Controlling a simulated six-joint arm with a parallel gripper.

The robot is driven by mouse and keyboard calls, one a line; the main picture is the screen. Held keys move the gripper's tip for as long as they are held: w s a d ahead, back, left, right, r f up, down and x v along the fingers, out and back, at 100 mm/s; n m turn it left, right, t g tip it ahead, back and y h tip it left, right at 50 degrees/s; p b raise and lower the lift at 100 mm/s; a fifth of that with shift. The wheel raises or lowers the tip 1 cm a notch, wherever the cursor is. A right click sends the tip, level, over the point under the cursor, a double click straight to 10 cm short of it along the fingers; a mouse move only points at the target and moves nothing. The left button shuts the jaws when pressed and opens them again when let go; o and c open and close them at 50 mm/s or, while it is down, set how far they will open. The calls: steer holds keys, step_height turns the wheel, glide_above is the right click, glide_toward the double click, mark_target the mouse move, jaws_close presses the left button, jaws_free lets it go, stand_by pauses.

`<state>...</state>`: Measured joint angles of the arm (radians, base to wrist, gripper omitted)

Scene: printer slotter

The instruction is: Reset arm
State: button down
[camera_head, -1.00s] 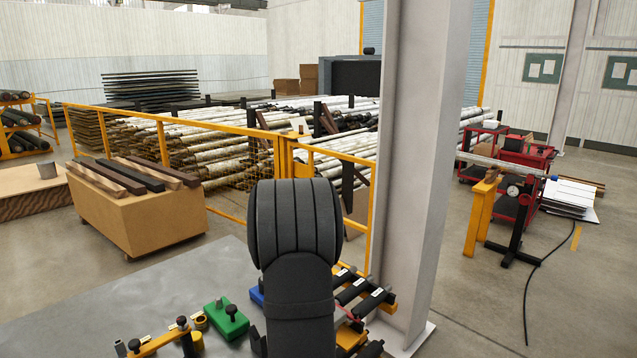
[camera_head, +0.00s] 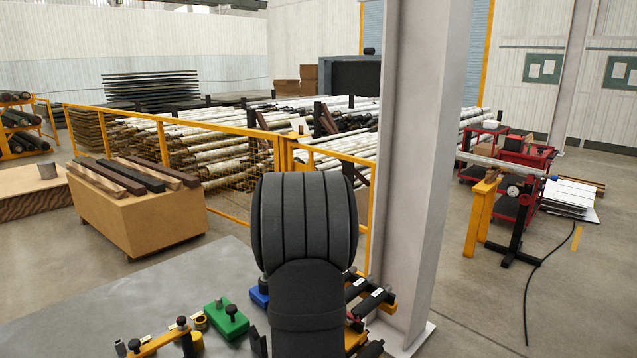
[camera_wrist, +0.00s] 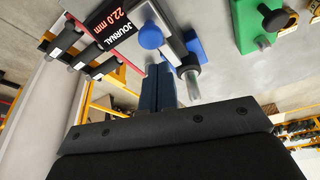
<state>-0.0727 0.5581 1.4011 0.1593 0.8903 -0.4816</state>
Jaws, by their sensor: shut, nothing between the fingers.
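My arm's dark rounded link stands in the middle of the head view and hides my gripper there. In the wrist view my gripper (camera_wrist: 160,88) shows as two dark blue fingers pressed together, with nothing between them. The fingers point toward the fixtures on the grey table. A blue knob (camera_wrist: 151,37) appears just beyond the fingertips. I cannot tell how far apart they are.
The grey table (camera_head: 100,310) carries a green block (camera_head: 227,321), a blue block (camera_head: 259,297), a yellow fixture (camera_head: 160,343) and a rack of dark bars (camera_head: 371,302). A label reading "JOURNAL 22.0 mm" (camera_wrist: 113,20) lies near the fingers. A column (camera_head: 425,170) stands right of my arm.

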steer(key=w+a, duration=0.1)
steer(key=w+a+f, duration=0.1)
steer(key=w+a, duration=0.1)
steer(key=shift+w+a+f, duration=0.2)
steer(key=shift+w+f, duration=0.05)
steer(key=shift+f, duration=0.1)
steer(key=v, duration=0.8)
steer(key=w+d+f+n+t+h, duration=0.2)
steer(key=w+d+f+n+t, duration=0.15)
steer(key=d+n, duration=0.5)
steer(key=w+d+f+n+t+h, duration=0.1)
steer(key=w+d+f+n+t, duration=0.25)
steer(key=d+n, duration=0.55)
steer(key=s+a+f+n+y, duration=0.1)
steer(key=s+f+n+y, duration=0.1)
steer(key=n, duration=0.3)
steer(key=s+a+f+n+y, duration=0.1)
steer(key=s+f+n+y, duration=0.1)
steer(key=n, duration=0.4)
steer(key=s+f+n+t+y, duration=0.1)
steer(key=s+f+n+y, duration=0.2)
steer(key=s+n, duration=0.1)
steer(key=shift+s+a+n+y, duration=0.15)
steer(key=shift+a+n+y, duration=0.25)
steer(key=shift+n, duration=0.25)
steer(key=shift+s+a+f+n+y, duration=0.2)
steer(key=shift+s+a+n+y, duration=0.2)
steer(key=shift+s+n, duration=0.25)
steer(key=shift+w, duration=0.1)
